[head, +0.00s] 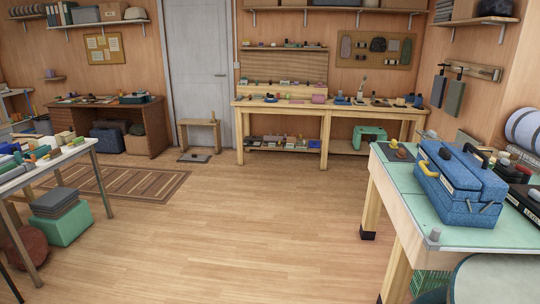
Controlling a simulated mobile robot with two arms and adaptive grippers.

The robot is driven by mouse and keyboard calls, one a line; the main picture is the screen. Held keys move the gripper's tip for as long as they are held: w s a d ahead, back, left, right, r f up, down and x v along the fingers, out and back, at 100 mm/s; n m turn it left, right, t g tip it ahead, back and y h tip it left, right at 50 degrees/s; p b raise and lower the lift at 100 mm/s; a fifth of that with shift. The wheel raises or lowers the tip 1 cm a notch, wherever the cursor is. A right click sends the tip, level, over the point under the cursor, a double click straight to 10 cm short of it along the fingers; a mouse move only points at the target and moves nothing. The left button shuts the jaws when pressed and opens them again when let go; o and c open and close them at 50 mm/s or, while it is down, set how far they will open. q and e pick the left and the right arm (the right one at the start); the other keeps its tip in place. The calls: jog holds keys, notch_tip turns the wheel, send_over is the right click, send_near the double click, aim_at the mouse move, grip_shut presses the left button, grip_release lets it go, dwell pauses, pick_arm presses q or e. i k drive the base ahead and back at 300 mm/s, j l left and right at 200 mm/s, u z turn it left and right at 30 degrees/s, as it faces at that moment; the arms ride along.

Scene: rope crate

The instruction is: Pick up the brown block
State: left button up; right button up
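I cannot single out a brown block for certain. A small brownish piece (394,143) lies on a dark mat on the right workbench, next to a yellow item, but it is too small to tell its shape. Tan wooden pieces (65,136) lie among the clutter on the left table (85,149). Neither of my grippers is in view.
The right workbench (404,207) has a green top and carries a blue toolbox (460,187). A cluttered long bench (285,105) stands at the back wall, left of centre a grey door (200,60). The wooden floor (235,235) is clear in the middle; a striped rug (120,187) lies left.

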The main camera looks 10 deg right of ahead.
aim_at(402, 152)
jog(key=i+z, duration=0.8)
jog(key=i, duration=0.15)
jog(key=i+j+z, duration=0.65)
jog(key=i+z, duration=0.15)
jog(key=i+j+u, duration=0.4)
jog(key=i, duration=0.2)
jog(key=i+u, duration=0.4)
jog(key=i, duration=0.2)
jog(key=i+j+z, duration=0.15)
jog(key=i, duration=0.4)
jog(key=i+j+z, duration=0.15)
jog(key=i, duration=0.4)
jog(key=i+j+z, duration=0.15)
jog(key=i, duration=0.4)
